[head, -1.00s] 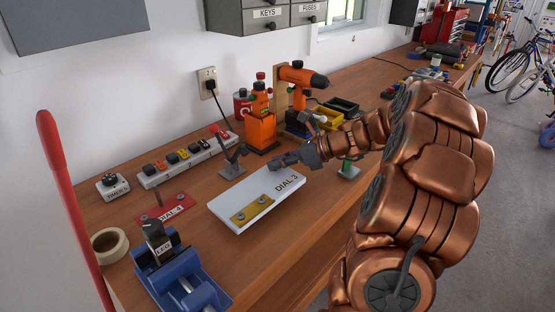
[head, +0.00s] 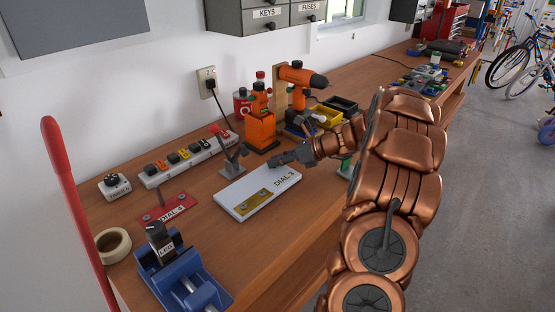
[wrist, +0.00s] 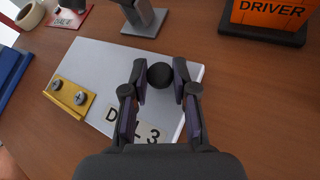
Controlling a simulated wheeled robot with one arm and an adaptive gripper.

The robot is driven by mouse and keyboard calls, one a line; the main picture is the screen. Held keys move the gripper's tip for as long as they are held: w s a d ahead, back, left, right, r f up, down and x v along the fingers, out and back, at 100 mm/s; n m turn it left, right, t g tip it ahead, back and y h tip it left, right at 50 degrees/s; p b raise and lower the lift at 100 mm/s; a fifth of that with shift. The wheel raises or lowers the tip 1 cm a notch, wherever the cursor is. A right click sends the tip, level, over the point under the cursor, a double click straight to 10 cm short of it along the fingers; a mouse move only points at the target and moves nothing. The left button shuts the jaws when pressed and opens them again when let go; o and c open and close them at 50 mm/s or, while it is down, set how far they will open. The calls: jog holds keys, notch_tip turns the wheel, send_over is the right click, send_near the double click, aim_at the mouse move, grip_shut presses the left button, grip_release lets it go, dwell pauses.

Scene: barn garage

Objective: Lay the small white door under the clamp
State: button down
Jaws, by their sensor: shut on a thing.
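The small white door (head: 245,205) lies flat, with a brass hinge plate (head: 257,201) with two screws and a "DIAL 3" label. It also shows in the wrist view (wrist: 105,62). My gripper (head: 276,160) is shut on the door's round black knob (wrist: 160,75), its fingers on either side in the wrist view (wrist: 159,95). The grey clamp (head: 232,168) with a red-tipped handle stands just behind the door; its base (wrist: 146,22) is close to the door's back edge. I cannot tell whether the door touches the bench.
A red "DIAL 4" plate (head: 168,208), a blue vise (head: 185,278) and a tape roll (head: 113,245) are at the left. A power strip (head: 187,160) runs along the wall. An orange driver (head: 261,130) stands behind. Bench in front of the door is clear.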

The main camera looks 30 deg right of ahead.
jog(key=c, duration=0.9)
grip_release()
jog(key=shift+f, duration=0.1)
